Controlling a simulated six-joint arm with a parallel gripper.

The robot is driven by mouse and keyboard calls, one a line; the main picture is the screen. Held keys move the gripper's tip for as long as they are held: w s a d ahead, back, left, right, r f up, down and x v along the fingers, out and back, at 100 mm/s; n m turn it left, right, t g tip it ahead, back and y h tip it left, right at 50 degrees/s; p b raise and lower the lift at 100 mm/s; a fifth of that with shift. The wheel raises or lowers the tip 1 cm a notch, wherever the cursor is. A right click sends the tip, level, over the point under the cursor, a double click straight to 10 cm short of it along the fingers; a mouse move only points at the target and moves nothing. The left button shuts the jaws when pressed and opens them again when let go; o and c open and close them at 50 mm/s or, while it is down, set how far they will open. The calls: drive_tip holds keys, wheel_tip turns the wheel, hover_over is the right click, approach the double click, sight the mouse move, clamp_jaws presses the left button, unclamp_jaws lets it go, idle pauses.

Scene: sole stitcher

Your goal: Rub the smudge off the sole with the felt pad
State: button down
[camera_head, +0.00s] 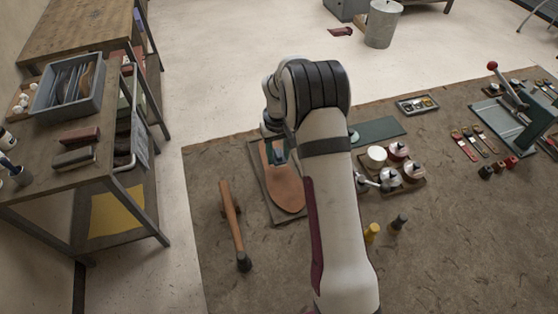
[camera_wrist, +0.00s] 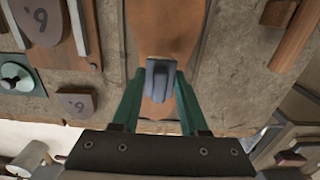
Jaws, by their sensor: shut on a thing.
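The sole (camera_head: 287,190) is brown leather and lies flat on a dark board (camera_head: 258,185) on the bench, left of my arm. It also shows in the wrist view (camera_wrist: 160,35), running up from between my fingers. My gripper (camera_wrist: 158,85) has green fingers and is shut on a small blue-grey block, which looks like the felt pad (camera_wrist: 160,78). The pad is over the sole; I cannot tell whether it touches. In the head view my gripper (camera_head: 277,150) is partly hidden by my arm. I see no smudge; the arm and pad hide part of the sole.
A hammer (camera_head: 236,230) lies left of the board. Right of my arm are a tray of lidded pots (camera_head: 390,167), a green mat (camera_head: 378,130) and small bottles (camera_head: 398,222). A side table (camera_head: 40,190) with a grey bin (camera_head: 72,88) stands at the left.

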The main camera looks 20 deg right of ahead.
drive_tip(key=shift+r, duration=2.65)
